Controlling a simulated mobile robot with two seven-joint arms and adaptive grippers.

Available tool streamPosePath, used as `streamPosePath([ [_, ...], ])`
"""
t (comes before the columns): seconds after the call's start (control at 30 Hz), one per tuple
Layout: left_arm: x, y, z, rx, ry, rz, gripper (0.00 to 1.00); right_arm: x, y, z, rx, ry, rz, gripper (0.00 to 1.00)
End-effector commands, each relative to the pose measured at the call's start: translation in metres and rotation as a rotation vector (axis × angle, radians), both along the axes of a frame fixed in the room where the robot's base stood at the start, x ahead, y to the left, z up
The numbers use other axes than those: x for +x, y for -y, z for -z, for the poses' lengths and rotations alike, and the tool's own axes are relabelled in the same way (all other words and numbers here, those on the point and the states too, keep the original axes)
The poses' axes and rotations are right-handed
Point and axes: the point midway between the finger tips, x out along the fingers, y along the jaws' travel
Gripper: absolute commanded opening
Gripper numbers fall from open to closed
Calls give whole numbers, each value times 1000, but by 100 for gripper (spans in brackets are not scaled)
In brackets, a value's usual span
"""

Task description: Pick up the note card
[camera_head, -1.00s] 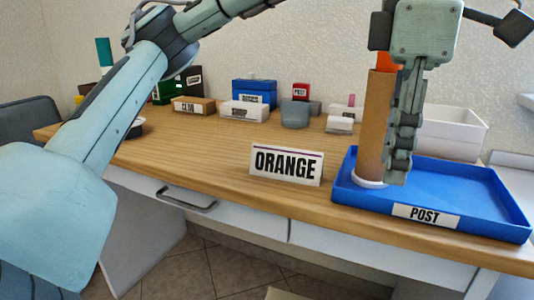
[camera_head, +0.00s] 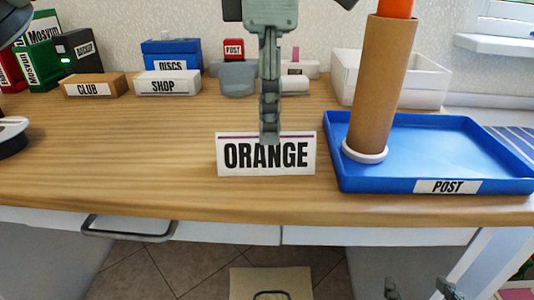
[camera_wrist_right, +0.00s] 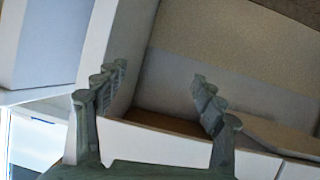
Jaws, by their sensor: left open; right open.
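The note card (camera_head: 235,157), a white folded card with a purple stripe and the word ORANGE, stands upright near the table's front edge. My left gripper (camera_head: 269,138) points straight down, with its fingertips overlapping the card's upper middle. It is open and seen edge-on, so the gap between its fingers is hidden. I cannot tell whether it touches the card. My right gripper (camera_head: 422,288) shows only its fingertips at the bottom right, below the table top. In the right wrist view it (camera_wrist_right: 155,90) is open and empty.
A blue POST tray (camera_head: 480,150) right of the card holds an upright cardboard tube (camera_head: 375,90) with an orange top and white base. Boxes labelled CLUB (camera_head: 95,86) and SHOP (camera_head: 165,82) stand behind. The wooden table (camera_head: 110,150) left of the card is clear.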

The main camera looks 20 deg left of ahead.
Motion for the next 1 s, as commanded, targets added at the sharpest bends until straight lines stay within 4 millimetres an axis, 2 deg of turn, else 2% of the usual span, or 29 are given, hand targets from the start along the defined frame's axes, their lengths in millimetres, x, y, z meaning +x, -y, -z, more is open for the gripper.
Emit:
streamPosePath([
  [0.1,2,-2,21,2,-1,1,45,3,-2,-5,10,33,-5,69],
  [0.2,2,-2,32,1,0,1,45,6,-6,-13,21,68,-13,69],
  [0.5,2,-2,37,0,0,0,45,7,-9,-17,29,86,-17,69],
  [0.8,2,-2,37,0,0,0,9,6,-9,-16,28,79,-19,69],
  [1.0,2,-2,37,0,0,0,8,6,-9,-15,27,77,-18,69],
])
